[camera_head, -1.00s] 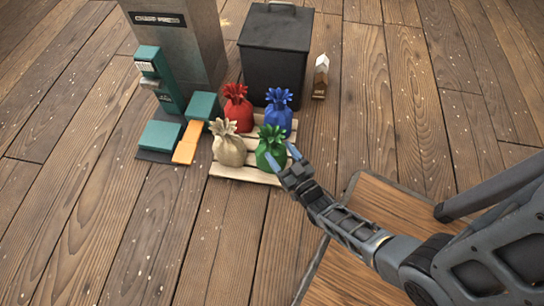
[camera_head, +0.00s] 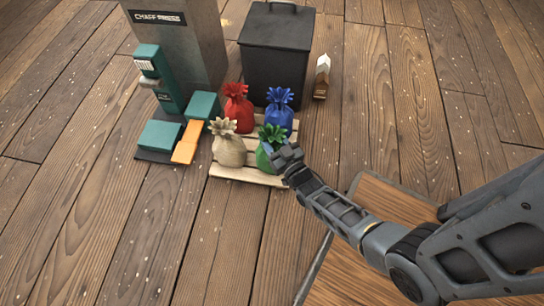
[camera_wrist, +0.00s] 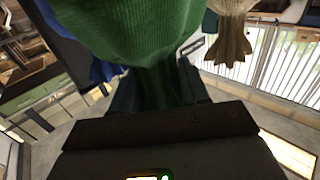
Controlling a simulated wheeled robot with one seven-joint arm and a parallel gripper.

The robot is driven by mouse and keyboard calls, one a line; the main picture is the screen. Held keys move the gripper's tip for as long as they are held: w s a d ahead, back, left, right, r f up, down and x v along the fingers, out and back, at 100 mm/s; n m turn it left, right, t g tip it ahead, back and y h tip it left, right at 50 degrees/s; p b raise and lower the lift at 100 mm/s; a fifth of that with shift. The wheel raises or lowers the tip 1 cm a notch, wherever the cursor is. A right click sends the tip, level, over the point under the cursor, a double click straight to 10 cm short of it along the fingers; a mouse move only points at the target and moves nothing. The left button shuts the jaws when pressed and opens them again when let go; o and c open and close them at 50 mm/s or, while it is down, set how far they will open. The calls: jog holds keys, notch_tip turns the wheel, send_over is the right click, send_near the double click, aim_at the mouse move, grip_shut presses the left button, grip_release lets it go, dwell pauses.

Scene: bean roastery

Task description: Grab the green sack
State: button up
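The green sack (camera_head: 265,157) stands at the front right corner of a slatted wooden pallet (camera_head: 240,174), its leafy top upright. My gripper (camera_head: 276,151) is right at its upper part, coming from the right, and partly covers it. In the wrist view the green sack (camera_wrist: 135,30) fills the top middle. Its narrow gathered neck lies between my two dark fingers, which are close on either side. I cannot tell whether the fingers press on it.
A tan sack (camera_head: 229,150) stands left of the green one, a blue sack (camera_head: 279,120) behind it and a red sack (camera_head: 238,112) behind left. A black bin (camera_head: 274,60), a small carton (camera_head: 322,76) and a teal machine (camera_head: 160,85) stand around the pallet. Open floor lies in front.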

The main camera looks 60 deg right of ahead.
grip_shut()
dwell(0.9)
jog(key=shift+r, duration=0.15)
